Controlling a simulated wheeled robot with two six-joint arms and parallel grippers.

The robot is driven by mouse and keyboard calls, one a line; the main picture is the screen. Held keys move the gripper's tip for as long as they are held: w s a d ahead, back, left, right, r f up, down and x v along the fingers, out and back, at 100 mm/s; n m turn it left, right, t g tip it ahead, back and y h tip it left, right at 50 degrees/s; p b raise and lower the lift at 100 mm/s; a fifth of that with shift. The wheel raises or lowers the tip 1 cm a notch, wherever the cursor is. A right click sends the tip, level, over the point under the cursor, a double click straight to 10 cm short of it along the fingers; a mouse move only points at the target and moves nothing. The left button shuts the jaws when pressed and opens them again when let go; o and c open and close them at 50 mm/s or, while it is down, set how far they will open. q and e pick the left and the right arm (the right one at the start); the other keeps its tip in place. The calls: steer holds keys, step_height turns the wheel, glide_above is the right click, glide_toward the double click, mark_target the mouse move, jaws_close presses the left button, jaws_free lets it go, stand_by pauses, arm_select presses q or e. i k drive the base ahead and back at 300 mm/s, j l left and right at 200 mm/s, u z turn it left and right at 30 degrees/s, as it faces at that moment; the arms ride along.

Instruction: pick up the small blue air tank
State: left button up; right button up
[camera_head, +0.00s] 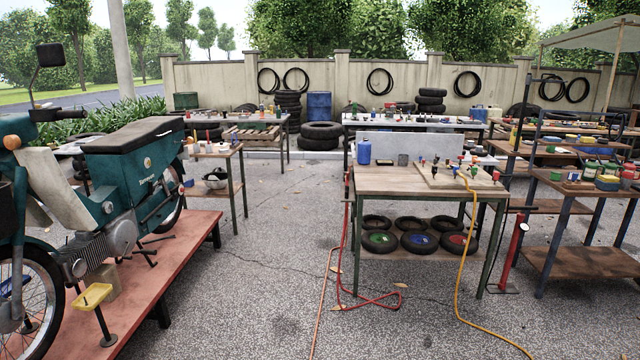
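A small blue air tank (364,151) stands upright on the left back part of a wooden-topped table (395,181) in the middle right of the head view. It has a darker cap on top. Nothing touches it from the sides. Neither of my grippers is in view.
A board with several valves (455,176) is on the table's right side. Red (345,250) and yellow (461,270) hoses trail to the floor. Tires (418,242) fill the lower shelf. A motorbike (120,190) stands on a red platform (165,262) at left.

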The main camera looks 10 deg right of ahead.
mark_target(364, 153)
steer(key=i+l+z, duration=0.55)
steer(key=i+z, duration=0.15)
steer(key=i, duration=0.25)
steer(key=i+l+z, duration=0.1)
steer(key=i+z, duration=0.3)
steer(key=i, duration=0.8)
steer(key=i+l+u, duration=0.1)
steer(key=i, duration=0.6)
steer(key=i+l+u, duration=0.1)
steer(key=i, duration=0.55)
